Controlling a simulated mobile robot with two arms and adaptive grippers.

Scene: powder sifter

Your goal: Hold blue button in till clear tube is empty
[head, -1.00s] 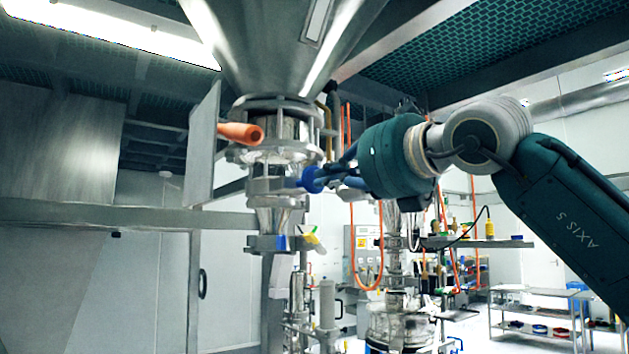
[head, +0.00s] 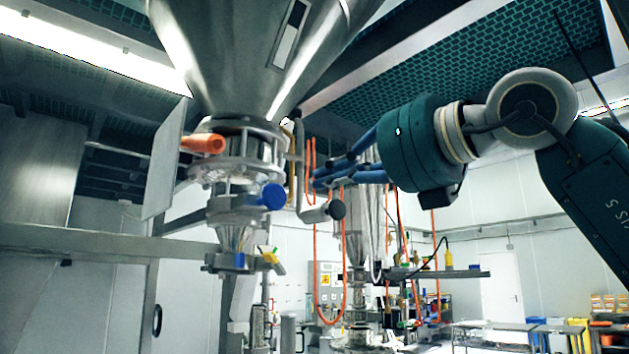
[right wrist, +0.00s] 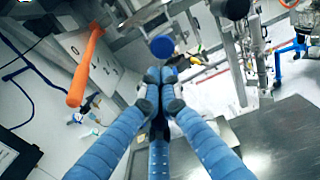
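The blue button (head: 272,196) sticks out from the side of the metal sifter below the large hopper. It also shows in the right wrist view (right wrist: 162,47), just beyond my fingertips. A clear, glassy tube section (head: 233,238) seems to sit under the button's housing; I cannot tell what is in it. My right gripper (head: 316,178), with blue fingers, is right of the button and apart from it. In the right wrist view its fingertips (right wrist: 160,77) are drawn together with nothing seen between them. My left gripper is not in view.
An orange handle (head: 203,143) juts out above the button, and a dark-ended bar (head: 336,209) lies just below my right fingers. The steel hopper (head: 255,50) hangs above. A yellow clip (head: 272,257) sits lower down. Orange hoses hang behind.

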